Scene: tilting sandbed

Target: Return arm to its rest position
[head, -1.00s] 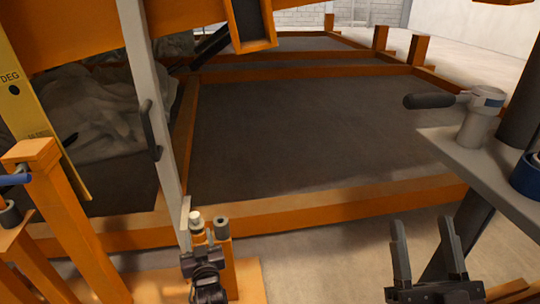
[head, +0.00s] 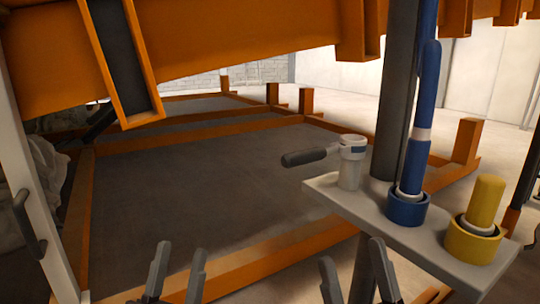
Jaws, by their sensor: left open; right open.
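My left gripper (head: 180,250) is at the bottom of the head view, left of centre. Its two grey fingers point up and stand apart with nothing between them. My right gripper (head: 351,252) is at the bottom, right of centre, also open and empty. It appears in front of the orange frame beam and below the grey shelf. Both grippers look clear of other things. The arm links behind them are mostly cut off by the lower picture edge.
A grey shelf (head: 330,192) at the right carries a grey fitting with a black handle (head: 305,157), a blue pole in a blue ring (head: 407,210) and a yellow cylinder (head: 487,205). The dark sandbed (head: 200,180) lies ahead, orange-framed. A pale post (head: 35,200) stands left.

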